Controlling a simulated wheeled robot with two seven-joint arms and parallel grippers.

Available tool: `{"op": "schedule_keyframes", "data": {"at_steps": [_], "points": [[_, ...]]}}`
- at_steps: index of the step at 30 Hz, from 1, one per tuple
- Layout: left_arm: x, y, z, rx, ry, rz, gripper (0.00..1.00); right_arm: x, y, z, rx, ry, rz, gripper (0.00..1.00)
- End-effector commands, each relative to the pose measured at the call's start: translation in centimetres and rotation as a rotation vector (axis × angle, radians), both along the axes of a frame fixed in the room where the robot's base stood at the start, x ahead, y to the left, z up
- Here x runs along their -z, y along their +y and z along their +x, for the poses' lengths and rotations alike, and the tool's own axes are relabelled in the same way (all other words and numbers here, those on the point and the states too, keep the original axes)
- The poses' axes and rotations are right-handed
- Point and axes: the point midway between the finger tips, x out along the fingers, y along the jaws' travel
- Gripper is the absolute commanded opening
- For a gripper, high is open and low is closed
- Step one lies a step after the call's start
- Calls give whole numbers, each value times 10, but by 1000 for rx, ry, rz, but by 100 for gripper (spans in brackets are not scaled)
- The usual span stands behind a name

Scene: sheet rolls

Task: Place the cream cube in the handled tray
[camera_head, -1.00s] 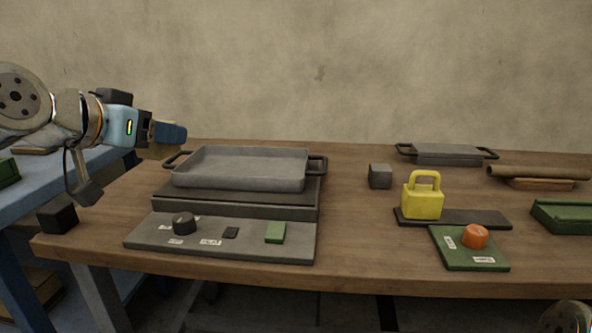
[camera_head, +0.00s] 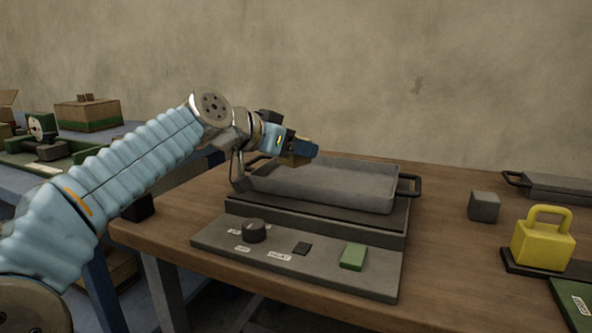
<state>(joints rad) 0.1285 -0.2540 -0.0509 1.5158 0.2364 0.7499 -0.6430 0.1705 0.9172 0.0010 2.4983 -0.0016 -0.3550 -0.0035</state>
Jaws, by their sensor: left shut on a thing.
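The handled tray (camera_head: 330,190) is a grey, shallow metal tray with black side handles. It sits on a dark raised plate on the wooden bench, and its inside looks empty where I see it. My left gripper (camera_head: 302,152) reaches in from the left, over the tray's back left part. It is shut on a tan, cream-like block (camera_head: 296,161), which shows just under the blue fingers; this appears to be the cream cube, mostly hidden by the gripper. The block looks above the tray rim, but its exact height is hard to tell. My right gripper is out of view.
A control panel (camera_head: 225,243) with a black knob and a green button lies in front of the tray. A grey cube (camera_head: 484,207), a yellow handled weight (camera_head: 542,240) and another tray (camera_head: 560,187) stand to the right. A wall closes the back.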

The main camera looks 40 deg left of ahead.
Motion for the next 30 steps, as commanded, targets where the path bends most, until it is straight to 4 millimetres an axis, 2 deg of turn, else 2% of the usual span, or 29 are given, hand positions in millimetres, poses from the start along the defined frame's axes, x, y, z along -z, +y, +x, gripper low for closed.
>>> {"op": "schedule_keyframes", "data": {"at_steps": [4,6,9,22,23,27,30], "points": [[24,8,15,-1,4,-1,24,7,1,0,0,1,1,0],[37,7,12,0,3,-2,24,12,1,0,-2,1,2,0],[47,7,12,1,2,-1,24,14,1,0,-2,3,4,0],[53,7,12,0,1,0,24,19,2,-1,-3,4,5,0],[52,7,12,1,2,0,62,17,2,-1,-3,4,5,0],[51,7,12,1,2,0,83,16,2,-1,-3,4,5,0],[51,7,12,1,2,0,83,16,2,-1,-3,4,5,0]]}}
